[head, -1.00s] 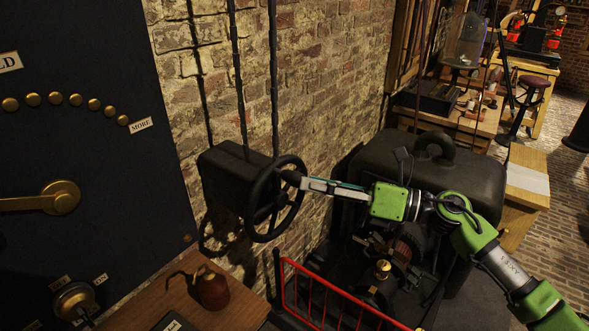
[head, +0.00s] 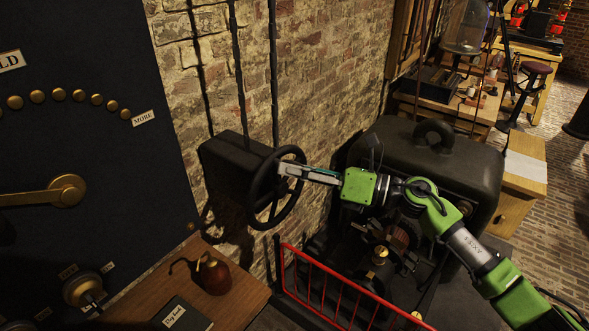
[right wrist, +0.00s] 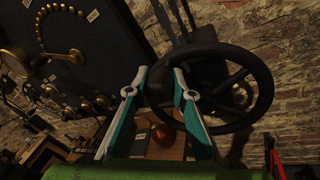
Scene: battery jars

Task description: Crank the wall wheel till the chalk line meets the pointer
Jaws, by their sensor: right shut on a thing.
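The wall wheel (head: 277,212) is a dark spoked handwheel on a black box (head: 232,160) fixed to the brick wall. It also shows in the right wrist view (right wrist: 262,78). My right gripper (head: 285,170) reaches in from the right and is shut on the wheel near the top of its rim. In the right wrist view my right gripper (right wrist: 161,72) has its two fingers either side of dark metal at the wheel's left edge. I cannot tell whether that is rim or handle. No chalk line or pointer can be made out. My left gripper is out of view.
A dark panel (head: 80,140) with brass studs and a lever stands at left. A red rail (head: 340,283) and a large black machine (head: 455,165) stand below and right.

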